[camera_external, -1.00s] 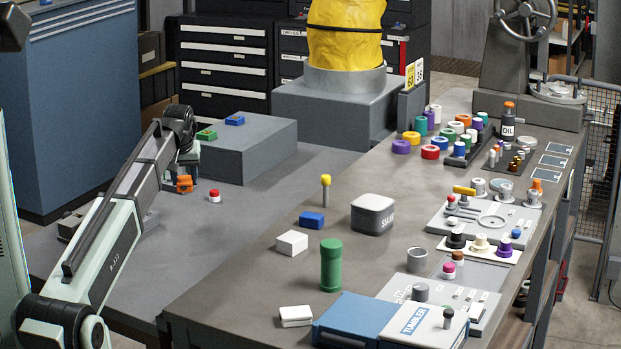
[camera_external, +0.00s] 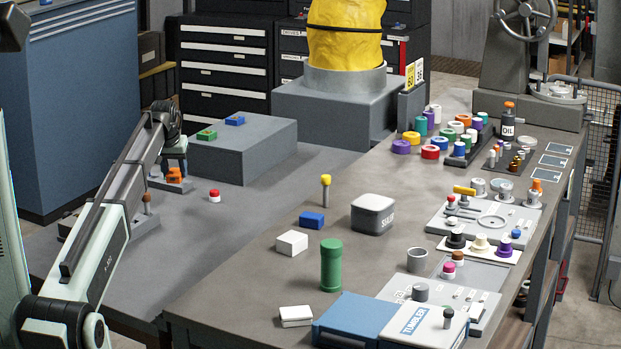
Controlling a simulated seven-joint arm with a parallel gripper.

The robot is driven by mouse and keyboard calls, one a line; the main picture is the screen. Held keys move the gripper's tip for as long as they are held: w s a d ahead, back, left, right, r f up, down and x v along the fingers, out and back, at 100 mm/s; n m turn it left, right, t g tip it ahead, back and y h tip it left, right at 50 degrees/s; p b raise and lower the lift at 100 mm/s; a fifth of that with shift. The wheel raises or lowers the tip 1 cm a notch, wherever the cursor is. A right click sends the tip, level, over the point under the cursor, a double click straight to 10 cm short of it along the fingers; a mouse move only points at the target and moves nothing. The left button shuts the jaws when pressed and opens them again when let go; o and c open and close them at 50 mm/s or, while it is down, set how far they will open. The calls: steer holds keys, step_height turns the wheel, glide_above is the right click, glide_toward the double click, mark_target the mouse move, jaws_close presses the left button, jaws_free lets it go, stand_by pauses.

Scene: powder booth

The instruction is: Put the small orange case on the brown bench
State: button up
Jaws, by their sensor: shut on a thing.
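The small orange case (camera_external: 174,175) is at the left, low over the grey surface. My gripper (camera_external: 174,170) points down and is shut on it; the fingers are small in this view and partly hidden by my arm. I cannot tell whether the case touches what is below it. The brown bench (camera_external: 250,285) runs from the front middle to the back right, with bare top at its left and middle. The case and my gripper are to the left of the bench, apart from it.
A red-and-white button-like piece (camera_external: 214,195) stands on the grey surface. A grey block (camera_external: 250,148) carries a green case (camera_external: 206,135) and a blue case (camera_external: 235,121). On the bench stand a green cylinder (camera_external: 331,265), a white box (camera_external: 291,243) and a blue box (camera_external: 312,220).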

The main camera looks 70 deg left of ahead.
mark_target(173, 179)
step_height(173, 179, down, 8)
steer(key=shift+f, duration=0.1)
stand_by(0.4)
steer(key=shift+f, duration=0.1)
steer(key=o, duration=1.1)
steer(key=shift+c, duration=0.2)
steer(key=v, duration=1.2)
